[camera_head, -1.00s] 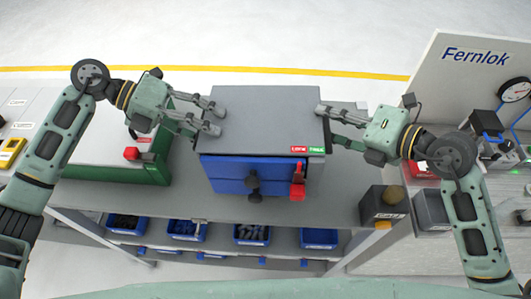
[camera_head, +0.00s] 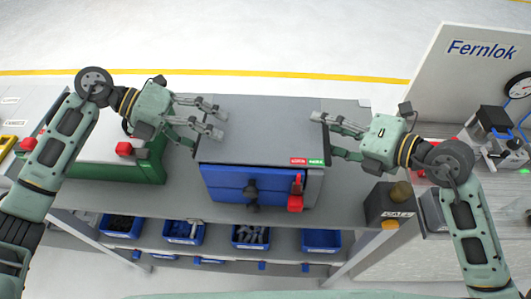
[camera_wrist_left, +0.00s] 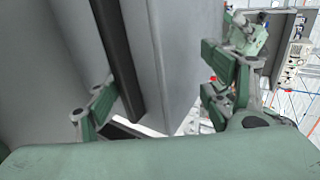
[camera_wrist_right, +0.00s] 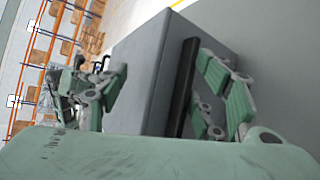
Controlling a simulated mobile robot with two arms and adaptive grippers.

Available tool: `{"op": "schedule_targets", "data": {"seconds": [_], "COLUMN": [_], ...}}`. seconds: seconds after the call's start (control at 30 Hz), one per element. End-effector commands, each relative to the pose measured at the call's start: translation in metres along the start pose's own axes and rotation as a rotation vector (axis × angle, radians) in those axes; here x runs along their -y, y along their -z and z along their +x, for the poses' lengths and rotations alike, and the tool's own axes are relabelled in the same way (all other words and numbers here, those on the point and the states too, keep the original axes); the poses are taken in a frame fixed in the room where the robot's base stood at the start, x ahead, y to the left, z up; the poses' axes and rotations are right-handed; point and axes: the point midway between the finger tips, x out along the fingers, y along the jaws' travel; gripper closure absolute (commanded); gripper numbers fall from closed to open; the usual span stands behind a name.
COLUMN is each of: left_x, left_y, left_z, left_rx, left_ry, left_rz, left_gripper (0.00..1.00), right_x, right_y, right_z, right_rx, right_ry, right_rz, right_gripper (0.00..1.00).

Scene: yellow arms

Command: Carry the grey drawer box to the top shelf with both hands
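The grey drawer box (camera_head: 262,130) stands on the grey workbench. It has a flat grey top, a blue drawer front, a black knob and a red latch, with red and green labels on its front edge. My left gripper (camera_head: 209,121) is at its left side and my right gripper (camera_head: 325,136) at its right side. Both are open. In the left wrist view, a black bar (camera_wrist_left: 118,60) on the box's side lies between the spread fingers. In the right wrist view, a similar black bar (camera_wrist_right: 186,88) lies between the fingers. I cannot tell whether any finger touches the box.
A green-framed case (camera_head: 150,165) is left of the box. A dark block (camera_head: 388,205) with a round brown top stands at the right. Several blue bins (camera_head: 183,232) sit on the shelf below. A white Fernlok panel (camera_head: 450,75) rises at the right. Open floor lies behind the bench.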

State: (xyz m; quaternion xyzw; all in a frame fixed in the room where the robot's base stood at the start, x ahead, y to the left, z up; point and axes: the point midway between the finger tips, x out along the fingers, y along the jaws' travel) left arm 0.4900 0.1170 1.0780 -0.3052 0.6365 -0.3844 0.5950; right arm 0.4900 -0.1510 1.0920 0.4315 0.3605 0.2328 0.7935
Motion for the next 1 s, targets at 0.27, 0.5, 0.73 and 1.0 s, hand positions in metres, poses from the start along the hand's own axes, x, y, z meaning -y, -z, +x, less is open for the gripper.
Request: {"op": "schedule_targets", "data": {"seconds": [0.27, 0.5, 0.73, 1.0], "left_x": [0.0015, 0.0002, -0.0003, -0.0005], "left_y": [0.0009, 0.0003, -0.0001, -0.0003], "left_z": [0.0013, -0.0001, -0.0009, -0.0013], "left_rx": [-0.004, -0.002, 0.0, 0.0], "left_ry": [0.005, 0.002, 0.0, -0.001], "left_rz": [-0.002, -0.004, -0.005, -0.005], "left_gripper": [0.25, 0.25, 0.15, 0.09], "right_x": [-0.0044, -0.0035, -0.0029, -0.0026], "right_y": [0.0014, -0.0004, -0.0014, -0.0019], "right_z": [0.0003, -0.0003, -0.0007, -0.0008], "right_rx": [-0.004, 0.0, 0.003, 0.004], "right_ry": [-0.011, -0.008, -0.006, -0.005], "right_rz": [0.002, 0.0, -0.002, -0.003], "right_gripper": [0.39, 0.39, 0.39, 0.39]}}
